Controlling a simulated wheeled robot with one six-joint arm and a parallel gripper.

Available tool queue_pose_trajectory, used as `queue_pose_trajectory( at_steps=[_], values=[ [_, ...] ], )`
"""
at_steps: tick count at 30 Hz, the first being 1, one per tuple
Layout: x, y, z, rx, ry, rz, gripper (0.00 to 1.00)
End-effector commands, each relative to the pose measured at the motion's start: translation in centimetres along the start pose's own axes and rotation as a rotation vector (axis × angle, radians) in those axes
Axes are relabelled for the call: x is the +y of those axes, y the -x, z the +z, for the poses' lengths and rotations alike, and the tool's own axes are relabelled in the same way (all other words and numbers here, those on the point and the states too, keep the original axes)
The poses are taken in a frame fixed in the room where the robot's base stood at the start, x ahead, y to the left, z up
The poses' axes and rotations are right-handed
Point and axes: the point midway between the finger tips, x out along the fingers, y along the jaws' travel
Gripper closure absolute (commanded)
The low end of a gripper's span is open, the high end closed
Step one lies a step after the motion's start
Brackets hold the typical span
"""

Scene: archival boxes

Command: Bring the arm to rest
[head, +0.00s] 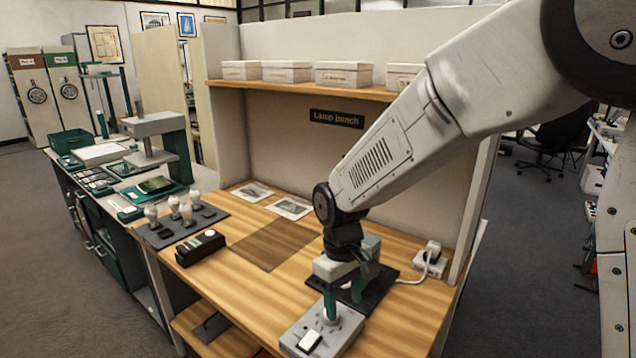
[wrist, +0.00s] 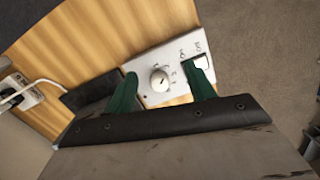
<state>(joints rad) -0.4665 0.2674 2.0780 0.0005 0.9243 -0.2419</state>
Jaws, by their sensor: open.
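My gripper (head: 342,297) hangs at the end of my white arm over the front right of the wooden lamp bench (head: 222,265). In the wrist view the box (wrist: 178,66) shows a round knob and printed marks. I cannot tell whether a finger touches it. A dark plate (head: 377,290) lies behind the fingers, partly hidden by my gripper.
A socket block (head: 430,262) with a plug and cable sits right of my gripper. A rack with several bulbs (head: 180,222) and a black device (head: 200,248) stand at the left. A shelf (head: 300,88) with white boxes hangs above. The bench middle is clear.

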Motion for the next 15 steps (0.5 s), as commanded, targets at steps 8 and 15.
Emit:
queue_pose_trajectory(
  at_steps=[8, 15],
  values=[
    [1.1, 5.2, 11.2, -0.025, -0.223, -0.018, 0.46],
    [1.2, 8.4, 21.1, 0.014, -0.427, -0.024, 0.46]
  ],
)
